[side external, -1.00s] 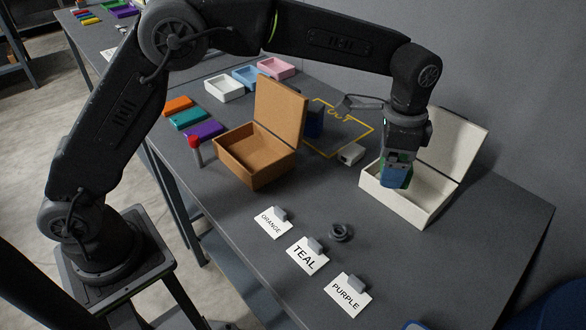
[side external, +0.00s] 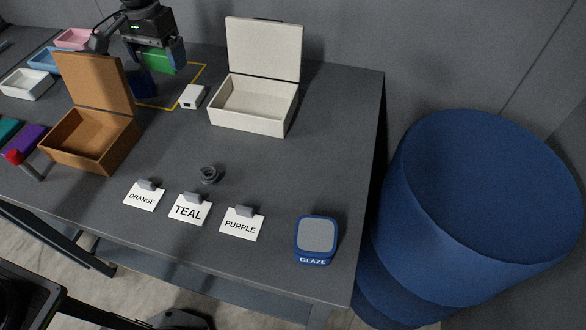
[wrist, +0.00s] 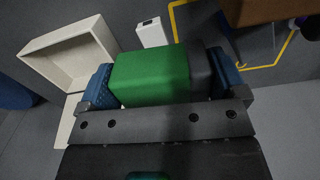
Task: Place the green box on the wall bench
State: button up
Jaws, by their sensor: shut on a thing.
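The green box (side external: 160,60) is held between the blue fingers of my gripper (side external: 163,58) at the back of the grey bench (side external: 290,160). In the wrist view the green box (wrist: 150,75) fills the space between the fingers, with a dark face or object at its right side. It appears raised above the bench, near the yellow-outlined area (side external: 190,80); the exact height is hard to tell. The white lidded box (side external: 250,110) stands open and empty to the right of my gripper.
A dark blue block (side external: 143,84) stands beside the gripper, and a small white block (side external: 193,96) lies to its right. An open brown box (side external: 92,140) is at left. Name cards, a grey ring (side external: 209,175) and a GLAZE tub (side external: 316,238) are in front.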

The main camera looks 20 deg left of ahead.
jog(key=d+m, duration=0.2)
jog(key=d, duration=0.1)
jog(key=s+d+m, duration=0.1)
jog(key=d+m, duration=0.1)
jog(key=d, duration=0.2)
jog(key=s+d+m, duration=0.1)
jog(key=d+m, duration=0.1)
jog(key=d, duration=0.1)
jog(key=shift+s+d+f, duration=0.15)
jog(key=shift+s+d, duration=0.05)
jog(key=shift+d, duration=0.2)
jog(key=s+d+m, duration=0.5)
jog(key=d+m, duration=0.2)
jog(key=d, duration=0.4)
jog(key=shift+s+f, duration=0.15)
jog(key=shift+f, duration=0.05)
jog(key=shift+d, duration=0.2)
send_over(306, 176)
notch_tip(306, 176, down, 7)
jog(key=shift+s+d+f, duration=0.15)
jog(key=shift+f, duration=0.05)
jog(key=shift+a+f, duration=0.2)
jog(key=shift+f, duration=1.4)
